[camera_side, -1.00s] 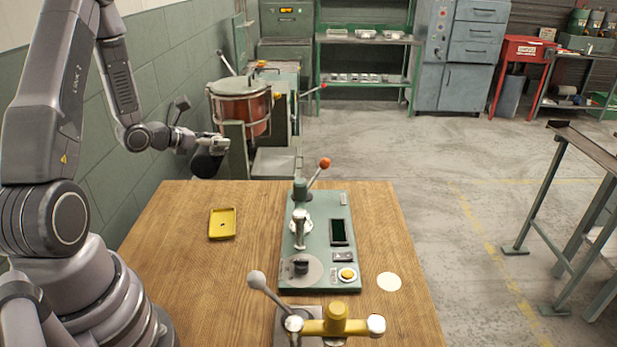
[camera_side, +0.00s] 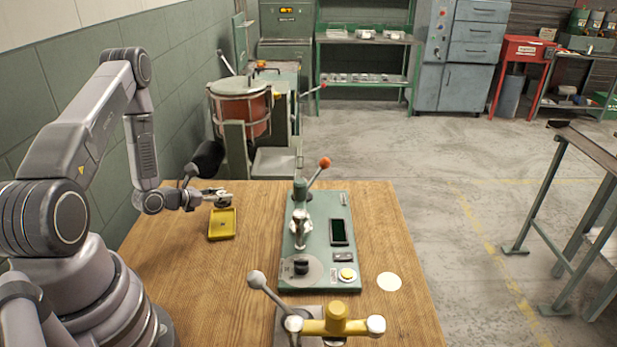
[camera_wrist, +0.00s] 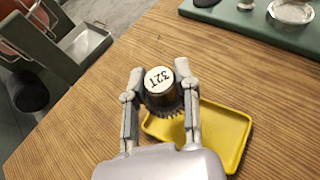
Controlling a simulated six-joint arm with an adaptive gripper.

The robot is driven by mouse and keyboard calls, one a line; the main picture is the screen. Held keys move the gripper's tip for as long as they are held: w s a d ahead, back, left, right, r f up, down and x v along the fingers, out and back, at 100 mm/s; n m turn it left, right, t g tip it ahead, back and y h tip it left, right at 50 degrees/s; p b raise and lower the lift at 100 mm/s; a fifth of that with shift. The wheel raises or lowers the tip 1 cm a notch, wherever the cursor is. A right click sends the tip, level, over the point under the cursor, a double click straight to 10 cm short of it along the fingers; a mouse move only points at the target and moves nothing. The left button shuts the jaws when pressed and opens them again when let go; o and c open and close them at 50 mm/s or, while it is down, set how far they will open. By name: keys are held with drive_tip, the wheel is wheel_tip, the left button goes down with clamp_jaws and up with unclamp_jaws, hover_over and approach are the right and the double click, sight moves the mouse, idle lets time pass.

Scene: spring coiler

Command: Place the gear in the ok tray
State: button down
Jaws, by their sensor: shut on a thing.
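The gear (camera_wrist: 160,92) has a white top marked "32T" and dark teeth on its lower side. In the wrist view it sits between both fingers of my gripper (camera_wrist: 160,85), which is shut on it. In the side view my gripper (camera_side: 222,198) is at the far edge of a yellow tray (camera_side: 222,226), just above it. The yellow tray also shows in the wrist view (camera_wrist: 237,158), beneath and beside the gear, partly hidden by the gripper. I cannot read any label on the tray.
A green machine plate (camera_side: 318,270) with a red-knobbed lever (camera_side: 325,163) stands right of the tray. A yellow-handled lever device (camera_side: 335,325) is at the front, and a white disc (camera_side: 389,282) lies at right. Bare wooden table (camera_side: 190,270) surrounds the tray's left and front.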

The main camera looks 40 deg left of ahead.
sight(225, 217)
drive_tip(key=shift+f, duration=2.15)
drive_tip(key=shift+f, duration=0.1)
drive_tip(key=c, duration=0.8)
unclamp_jaws()
